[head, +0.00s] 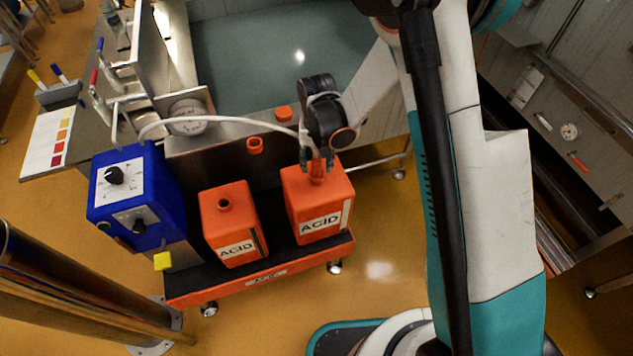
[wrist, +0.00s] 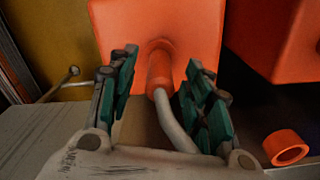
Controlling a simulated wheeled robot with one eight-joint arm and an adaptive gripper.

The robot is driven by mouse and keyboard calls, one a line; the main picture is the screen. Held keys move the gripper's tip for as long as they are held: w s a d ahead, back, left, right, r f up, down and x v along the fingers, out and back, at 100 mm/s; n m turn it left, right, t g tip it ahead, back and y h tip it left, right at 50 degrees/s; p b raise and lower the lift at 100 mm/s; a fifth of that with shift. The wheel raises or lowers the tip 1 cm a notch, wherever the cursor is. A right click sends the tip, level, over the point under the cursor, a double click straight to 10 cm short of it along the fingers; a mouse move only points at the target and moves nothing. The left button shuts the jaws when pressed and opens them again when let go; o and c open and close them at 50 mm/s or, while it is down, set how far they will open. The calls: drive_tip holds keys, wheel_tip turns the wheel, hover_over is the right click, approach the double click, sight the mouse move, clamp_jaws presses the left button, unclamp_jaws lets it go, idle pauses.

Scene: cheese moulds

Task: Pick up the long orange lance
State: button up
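The orange lance (head: 317,172) stands in the mouth of the right orange ACID canister (head: 320,205); only its upper end shows, and its lower part is hidden inside. In the wrist view the lance (wrist: 160,72) joins a white hose (wrist: 177,122) that runs back between the fingers. My gripper (head: 318,157) is above that canister. In the wrist view my gripper (wrist: 160,92) is open, with one green-padded finger on each side of the lance. Gaps show between both fingers and the lance.
A second ACID canister (head: 230,225) with an open mouth stands left on the orange cart (head: 262,281). A blue pump box (head: 135,195) stands at its left end; the white hose arches from there. Two orange caps (head: 284,113) (head: 255,145) are by the vat (head: 285,60).

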clamp_jaws()
drive_tip(key=shift+r, duration=0.1)
wheel_tip(320, 180, up, 20)
drive_tip(key=p, duration=0.6)
drive_tip(key=shift+p, duration=0.3)
